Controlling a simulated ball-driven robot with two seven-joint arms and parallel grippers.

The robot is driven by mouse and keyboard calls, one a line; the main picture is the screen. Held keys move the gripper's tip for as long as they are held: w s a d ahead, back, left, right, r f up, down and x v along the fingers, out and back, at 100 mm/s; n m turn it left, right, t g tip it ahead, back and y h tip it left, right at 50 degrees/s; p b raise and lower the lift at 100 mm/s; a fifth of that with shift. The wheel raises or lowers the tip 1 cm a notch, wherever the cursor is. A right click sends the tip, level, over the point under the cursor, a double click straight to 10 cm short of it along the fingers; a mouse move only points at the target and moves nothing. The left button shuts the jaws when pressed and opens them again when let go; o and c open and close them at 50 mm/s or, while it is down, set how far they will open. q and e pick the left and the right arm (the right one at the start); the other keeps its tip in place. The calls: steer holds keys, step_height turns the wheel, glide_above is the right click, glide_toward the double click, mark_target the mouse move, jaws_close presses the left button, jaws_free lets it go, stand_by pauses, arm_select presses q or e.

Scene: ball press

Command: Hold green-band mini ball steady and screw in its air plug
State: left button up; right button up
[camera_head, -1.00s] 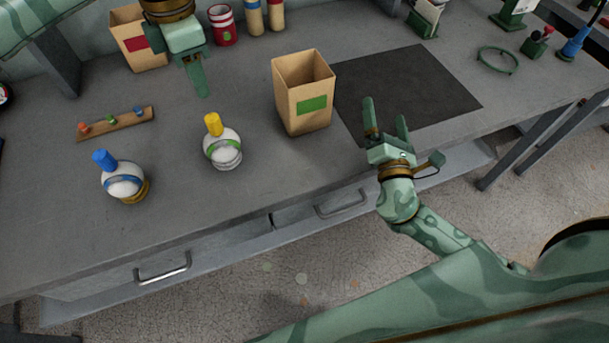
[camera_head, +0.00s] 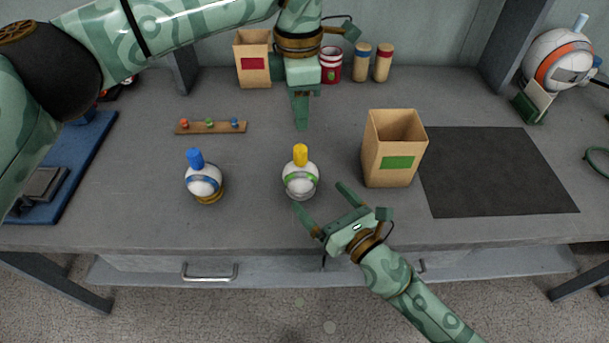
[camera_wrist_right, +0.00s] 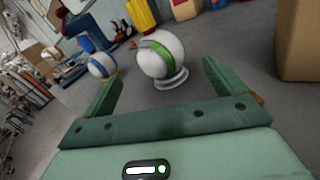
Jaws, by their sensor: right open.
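The green-band mini ball (camera_head: 300,188) is white with a yellow piece (camera_head: 300,154) on top and sits upright on a ring stand on the table. It also shows in the right wrist view (camera_wrist_right: 161,62), ahead of and between my right fingers. My right gripper (camera_head: 319,197) is open and empty, just in front and to the right of the ball, apart from it. My left gripper (camera_head: 301,126) points down behind the ball. Its fingers overlap edge-on, so its opening is hidden.
A blue-band ball (camera_head: 204,178) with a blue top stands to the left. A green-label box (camera_head: 392,168) stands close on the right, beside a dark mat (camera_head: 490,170). A red-label box (camera_head: 254,72), red tin (camera_head: 331,66) and bottles (camera_head: 371,65) stand at the back.

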mark_target(299, 172)
steer(key=x, duration=0.9)
steer(key=shift+w+a, duration=0.1)
steer(key=shift+w, duration=0.05)
